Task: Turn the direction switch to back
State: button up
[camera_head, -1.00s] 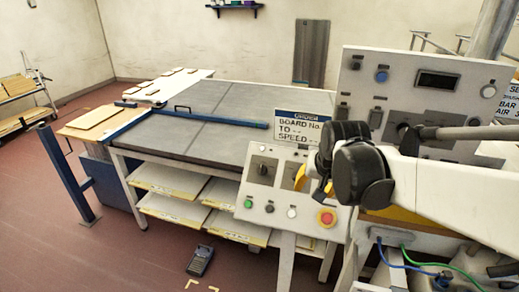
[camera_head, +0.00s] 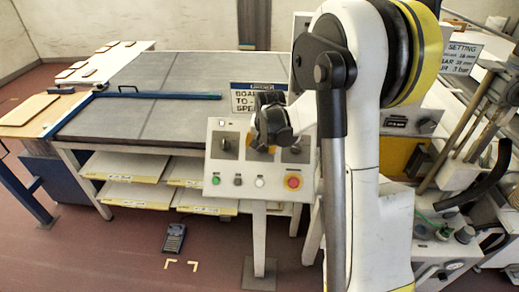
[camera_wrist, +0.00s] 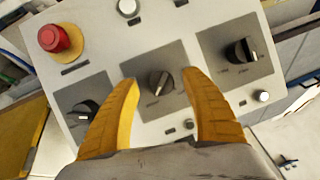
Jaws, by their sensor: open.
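The grey control panel (camera_head: 217,180) stands in front of the long table. The wrist view shows three dark rotary knobs on it: a left knob (camera_wrist: 84,112), a middle knob (camera_wrist: 160,83) and a right knob (camera_wrist: 243,50). Their labels are too small to read, so I cannot tell which is the direction switch. My gripper (camera_wrist: 160,82) is open, with its yellow fingers either side of the middle knob. I cannot tell whether they touch it. In the head view my gripper (camera_head: 262,149) hides the middle knob.
A red emergency button (camera_wrist: 55,38) sits on the same panel, with small push buttons near the knobs. A sign (camera_head: 257,97) stands behind the panel. Pipes and machinery crowd the right side.

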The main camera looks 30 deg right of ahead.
jog(key=shift+x, duration=0.8)
jog(key=shift+r, duration=0.1)
grip_shut()
